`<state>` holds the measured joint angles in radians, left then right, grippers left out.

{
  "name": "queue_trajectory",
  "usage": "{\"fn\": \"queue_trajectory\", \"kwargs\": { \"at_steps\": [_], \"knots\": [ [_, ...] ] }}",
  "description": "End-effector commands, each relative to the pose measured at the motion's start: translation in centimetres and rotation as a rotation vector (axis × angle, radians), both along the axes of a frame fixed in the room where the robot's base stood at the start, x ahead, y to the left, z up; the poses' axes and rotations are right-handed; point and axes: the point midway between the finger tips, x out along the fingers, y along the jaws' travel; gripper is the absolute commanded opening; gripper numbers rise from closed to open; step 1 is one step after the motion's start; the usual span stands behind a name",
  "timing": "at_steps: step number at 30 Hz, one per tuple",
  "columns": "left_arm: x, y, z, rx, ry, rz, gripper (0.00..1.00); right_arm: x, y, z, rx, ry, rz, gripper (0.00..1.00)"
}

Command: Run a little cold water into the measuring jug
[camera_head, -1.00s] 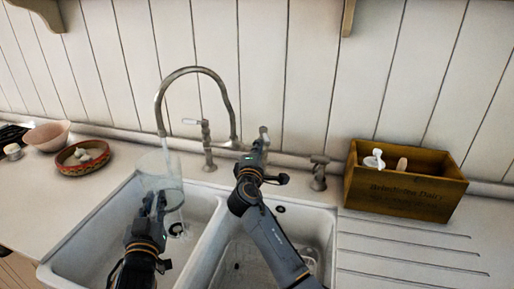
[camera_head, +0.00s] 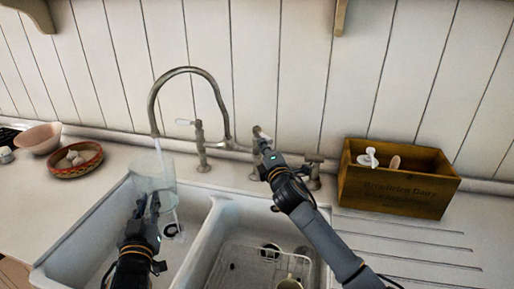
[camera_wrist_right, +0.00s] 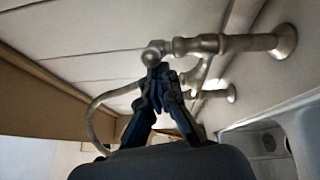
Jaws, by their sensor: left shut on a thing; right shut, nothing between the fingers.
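The clear measuring jug (camera_head: 150,172) is under the spout of the tall metal tap (camera_head: 190,70), over the left basin. My left gripper (camera_head: 148,204) is shut on the jug's near side. A thin stream of water (camera_head: 159,152) runs from the spout into the jug's mouth. A pale streak shows below the jug towards the drain; I cannot tell if it is water. The water level is unclear. My right gripper (camera_head: 264,146) is shut and empty by the tap's right handle (camera_head: 257,131). In the right wrist view the fingertips (camera_wrist_right: 160,76) are close below the tap fitting (camera_wrist_right: 154,55); contact is unclear.
The tap's left lever (camera_head: 184,122) stands nearer the spout. The right basin holds a wire rack (camera_head: 240,258) and a mug (camera_head: 290,283). A wooden crate (camera_head: 395,192) stands right, a patterned bowl (camera_head: 92,166) and pink bowl (camera_head: 38,138) left. The ribbed drainer is clear.

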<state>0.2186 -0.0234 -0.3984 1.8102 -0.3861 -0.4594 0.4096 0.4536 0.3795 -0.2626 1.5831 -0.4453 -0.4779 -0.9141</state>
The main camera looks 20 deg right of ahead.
Motion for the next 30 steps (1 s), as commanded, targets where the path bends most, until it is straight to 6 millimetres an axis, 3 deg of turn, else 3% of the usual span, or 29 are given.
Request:
{"fn": "queue_trajectory", "kwargs": {
  "at_steps": [3, 14, 21, 30],
  "knots": [
    [0.0, 0.0, 0.2, -0.001, -0.003, -0.001, 0.00, -0.1, -1.4, 0.2, -0.014, 0.001, 0.108, 0.00],
    [0.0, 0.0, 0.2, -0.001, -0.003, -0.001, 0.00, 0.4, -3.3, 0.2, -0.004, -0.002, 0.290, 0.00],
    [0.0, 0.0, 0.2, -0.001, -0.003, -0.001, 0.00, 0.6, -5.0, 0.1, -0.002, 0.003, 0.494, 0.00],
    [0.0, 0.0, 0.2, -0.001, -0.003, -0.001, 0.00, 1.1, -6.1, 0.1, 0.004, 0.002, 0.510, 0.00]
  ]
}}
